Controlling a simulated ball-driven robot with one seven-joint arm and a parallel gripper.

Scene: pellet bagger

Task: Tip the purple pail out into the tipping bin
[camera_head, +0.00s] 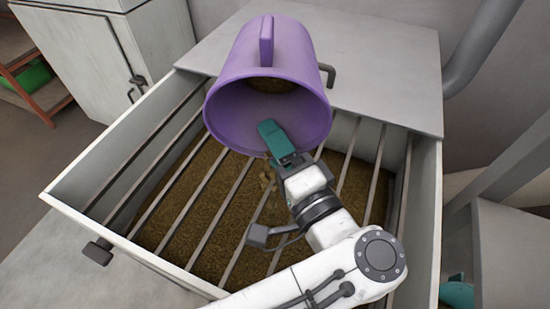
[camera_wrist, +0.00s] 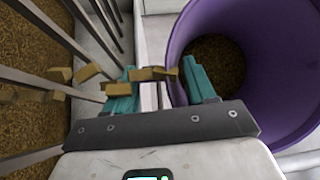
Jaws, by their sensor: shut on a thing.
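The purple pail (camera_head: 268,60) hangs tipped over the tipping bin (camera_head: 125,150), its mouth facing down and toward me. Some brown pellets (camera_head: 272,85) show deep inside it. My gripper (camera_head: 282,142), with teal fingers, is shut on the pail at the lower side of its mouth. In the wrist view the pail (camera_wrist: 280,70) is at the right, with one finger overlapping its mouth; the exact grip is hard to make out. Loose pellets (camera_wrist: 88,72) are in the air by the fingers. Below, the bin holds a broad bed of brown pellets (camera_head: 200,200) under metal bars.
A grey flat top (camera_head: 385,70) lies behind the bin, with a dark bent handle (camera_head: 327,75) by the pail. A white cabinet (camera_head: 85,60) stands at left. A grey pipe (camera_head: 485,40) and a grey stand (camera_head: 510,250) are at right.

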